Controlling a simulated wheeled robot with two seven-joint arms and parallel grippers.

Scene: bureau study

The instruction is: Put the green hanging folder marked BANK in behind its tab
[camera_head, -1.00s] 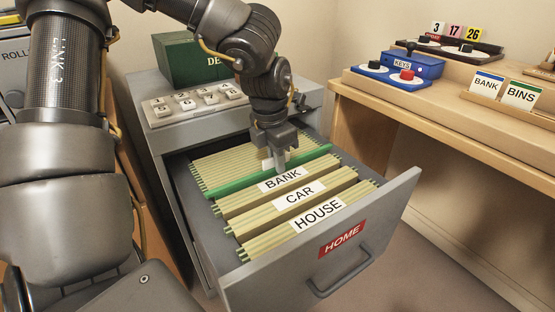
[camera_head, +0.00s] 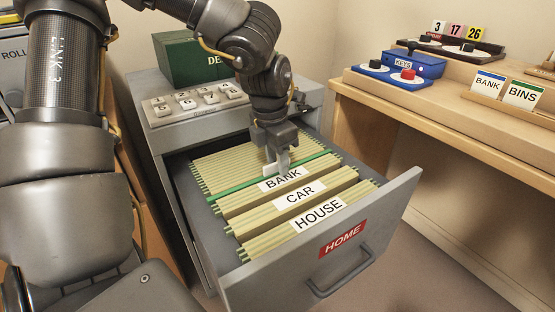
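The green hanging folder (camera_head: 235,187) shows as a thin green edge across the drawer, low among the tan folders (camera_head: 225,167) and just behind the white BANK tab (camera_head: 283,179). Its ends lie near the drawer's side rails; whether both are hooked is too small to tell. My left gripper (camera_head: 277,168) points down over the middle of the green edge, right behind the BANK tab. A pale patch shows at its fingertips. Whether the fingers still pinch the folder is not clear. My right gripper is not in view.
The open grey drawer (camera_head: 397,198) has a red HOME label and a handle. CAR (camera_head: 299,195) and HOUSE (camera_head: 318,215) tabs stand nearer the front. A button panel (camera_head: 195,103) and green box (camera_head: 190,60) are on the cabinet. A wooden desk (camera_head: 420,108) stands at right.

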